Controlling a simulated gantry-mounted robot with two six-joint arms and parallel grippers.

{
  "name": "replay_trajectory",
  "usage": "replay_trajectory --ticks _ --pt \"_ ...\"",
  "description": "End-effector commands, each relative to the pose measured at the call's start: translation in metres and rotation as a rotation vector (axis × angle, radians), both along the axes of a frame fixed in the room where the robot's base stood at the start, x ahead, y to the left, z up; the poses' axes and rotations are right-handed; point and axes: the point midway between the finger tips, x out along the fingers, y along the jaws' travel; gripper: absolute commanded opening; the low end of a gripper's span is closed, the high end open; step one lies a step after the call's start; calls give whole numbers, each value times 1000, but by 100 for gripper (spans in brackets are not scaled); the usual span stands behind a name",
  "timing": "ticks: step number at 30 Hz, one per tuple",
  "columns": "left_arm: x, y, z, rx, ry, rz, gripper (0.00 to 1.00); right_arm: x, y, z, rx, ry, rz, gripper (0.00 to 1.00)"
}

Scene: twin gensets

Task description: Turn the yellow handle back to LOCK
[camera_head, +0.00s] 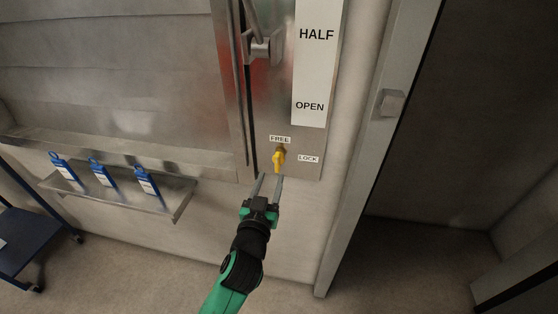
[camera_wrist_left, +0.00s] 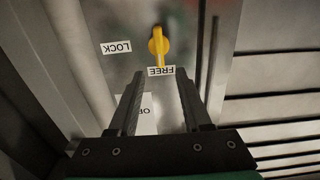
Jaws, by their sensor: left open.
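The yellow handle (camera_head: 279,158) sits low on a metal panel, between a FREE label (camera_head: 280,139) above it and a LOCK label (camera_head: 308,158) to its right. In the left wrist view, where the labels appear upside down, the yellow handle (camera_wrist_left: 158,44) points at the FREE label (camera_wrist_left: 161,71), not at the LOCK label (camera_wrist_left: 116,47). My left gripper (camera_head: 270,178) is open and empty just below the handle in the head view, its fingers pointing up toward the panel. I cannot tell how far its tips are from the panel. My right gripper is not in view.
A metal lever (camera_head: 260,46) and a white HALF/OPEN strip (camera_head: 311,70) are higher on the panel. A shelf (camera_head: 178,207) with several blue tags is at left, and a blue cart (camera_head: 25,245) beyond it. A door frame (camera_head: 362,180) stands at right.

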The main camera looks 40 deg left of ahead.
Motion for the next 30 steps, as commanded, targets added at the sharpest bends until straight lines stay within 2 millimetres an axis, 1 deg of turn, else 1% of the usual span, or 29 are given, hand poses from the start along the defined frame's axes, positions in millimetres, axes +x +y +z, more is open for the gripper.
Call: replay_trajectory --ticks 1,6,9,12,16,23,24,26,30 --pt "9 7 -2 0 -1 2 49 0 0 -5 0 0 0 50" --pt "44 27 -3 -1 -2 2 49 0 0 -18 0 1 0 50" --pt "61 36 -2 0 -1 1 49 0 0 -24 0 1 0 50" --pt "73 43 -1 0 -2 0 49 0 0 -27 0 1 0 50" --pt "80 47 0 0 -1 -1 49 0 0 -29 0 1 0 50" --pt "81 47 0 0 -1 -1 49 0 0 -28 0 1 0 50" --pt "81 47 0 0 -1 -1 45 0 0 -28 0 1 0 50" --pt "81 47 0 0 -1 -1 34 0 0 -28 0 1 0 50" --pt "81 47 0 0 -1 -1 9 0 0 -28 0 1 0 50"
